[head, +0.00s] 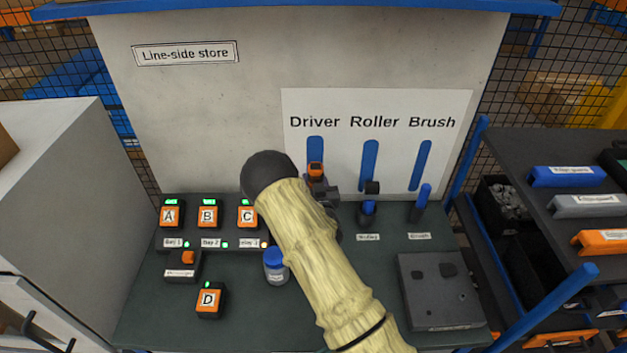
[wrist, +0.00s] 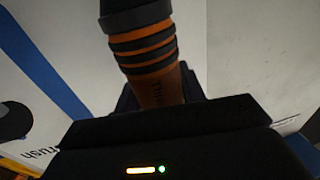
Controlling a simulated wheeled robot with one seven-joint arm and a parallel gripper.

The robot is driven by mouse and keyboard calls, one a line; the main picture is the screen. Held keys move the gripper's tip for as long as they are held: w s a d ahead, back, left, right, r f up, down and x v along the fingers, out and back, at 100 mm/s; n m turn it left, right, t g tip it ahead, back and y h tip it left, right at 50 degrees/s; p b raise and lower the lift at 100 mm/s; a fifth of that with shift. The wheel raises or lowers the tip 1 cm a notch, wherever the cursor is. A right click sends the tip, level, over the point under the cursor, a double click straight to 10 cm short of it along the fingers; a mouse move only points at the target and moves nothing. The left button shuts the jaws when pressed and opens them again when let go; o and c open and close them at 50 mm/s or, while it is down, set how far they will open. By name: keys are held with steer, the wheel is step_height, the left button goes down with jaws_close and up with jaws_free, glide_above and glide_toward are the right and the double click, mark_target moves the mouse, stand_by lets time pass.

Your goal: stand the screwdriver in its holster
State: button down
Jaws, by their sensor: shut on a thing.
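The screwdriver shows in the wrist view as an orange handle (wrist: 150,72) with black rings and a dark end. In the head view a small orange and black part of it (head: 316,170) shows above my gripper (head: 322,190), in front of the blue mark under the word Driver. My gripper is shut on the handle. The screwdriver's lower part and tip are hidden. The driver holster is not visible; my arm covers the bench below the Driver mark, so I cannot tell whether the tip is in it.
A roller holster (head: 367,215) and a brush holster (head: 418,211) hold tools to the right. A blue-capped jar (head: 275,267) stands close left of my arm. Lettered orange chargers (head: 208,216) sit at left, and a dark block (head: 440,290) at front right.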

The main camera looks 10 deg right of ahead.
steer(key=shift+w+a+f+b, duration=0.1)
steer(key=shift+a+f+b, duration=0.05)
steer(key=shift+f+b, duration=1.4)
steer(key=shift+f, duration=0.15)
steer(key=c, duration=0.8)
jaws_free()
steer(key=shift+o, duration=0.2)
steer(key=shift+f, duration=0.1)
steer(key=s+b, duration=0.1)
steer(key=s, duration=1.6)
steer(key=shift+s+a+b, duration=0.25)
steer(key=shift+a+b, duration=0.05)
